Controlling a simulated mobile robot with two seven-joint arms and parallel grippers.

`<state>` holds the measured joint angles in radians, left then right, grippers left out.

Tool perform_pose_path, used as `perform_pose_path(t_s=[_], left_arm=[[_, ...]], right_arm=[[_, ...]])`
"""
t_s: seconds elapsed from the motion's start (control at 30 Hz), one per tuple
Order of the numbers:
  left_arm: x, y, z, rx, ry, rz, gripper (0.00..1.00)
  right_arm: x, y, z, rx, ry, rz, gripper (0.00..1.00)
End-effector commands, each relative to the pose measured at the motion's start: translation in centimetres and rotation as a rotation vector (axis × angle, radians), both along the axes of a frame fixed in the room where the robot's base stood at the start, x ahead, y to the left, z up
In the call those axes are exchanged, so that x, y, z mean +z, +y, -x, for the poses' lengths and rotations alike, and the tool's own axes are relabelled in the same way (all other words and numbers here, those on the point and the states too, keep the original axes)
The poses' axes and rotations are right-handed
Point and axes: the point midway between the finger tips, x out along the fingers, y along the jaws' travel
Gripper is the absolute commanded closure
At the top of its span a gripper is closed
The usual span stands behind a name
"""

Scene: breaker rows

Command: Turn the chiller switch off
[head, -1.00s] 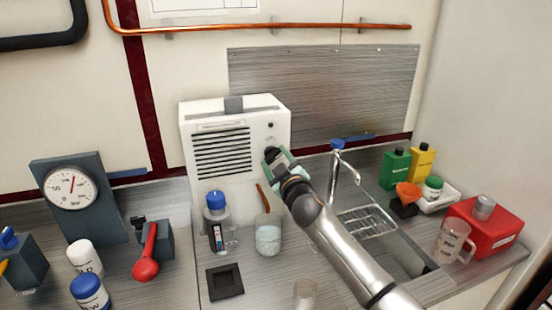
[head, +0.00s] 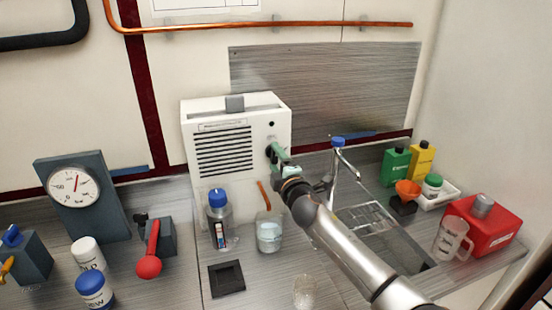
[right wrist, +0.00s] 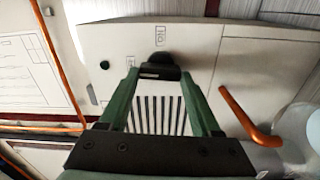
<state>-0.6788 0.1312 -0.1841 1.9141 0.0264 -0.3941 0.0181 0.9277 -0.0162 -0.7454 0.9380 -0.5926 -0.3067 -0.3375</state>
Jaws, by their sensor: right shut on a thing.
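The chiller is a white box (head: 246,187) with a slatted vent, standing against the back wall in the head view. Its black switch knob (right wrist: 160,68) sits on the front panel under a small printed label in the right wrist view. My right gripper (head: 275,152), with green fingers, reaches the right side of the chiller's front. In the right wrist view, my right gripper (right wrist: 160,78) has its two fingertips on either side of the knob, shut on it. The fingers hide part of the knob in the head view. My left gripper is not in view.
A sink tap (head: 341,165) is close to the right of my arm. A red-handled lever (head: 149,265) and a dial gauge (head: 73,187) are left.

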Motion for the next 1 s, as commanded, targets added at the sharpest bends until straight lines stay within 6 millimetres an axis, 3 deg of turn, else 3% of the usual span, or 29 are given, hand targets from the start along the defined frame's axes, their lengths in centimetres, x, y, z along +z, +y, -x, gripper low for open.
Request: perform_pose_path(t_s=[0.77, 0.8, 1.0], left_arm=[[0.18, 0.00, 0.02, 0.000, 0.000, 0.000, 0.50], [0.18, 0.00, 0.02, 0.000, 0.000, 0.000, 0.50], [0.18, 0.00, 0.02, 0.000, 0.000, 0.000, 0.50]], right_arm=[[-0.18, -0.09, -0.02, -0.002, -0.031, 0.103, 0.91], [-0.17, -0.09, -0.02, -0.002, -0.031, 0.103, 0.33], [-0.13, -0.07, -0.02, -0.002, -0.032, 0.101, 0.10]])
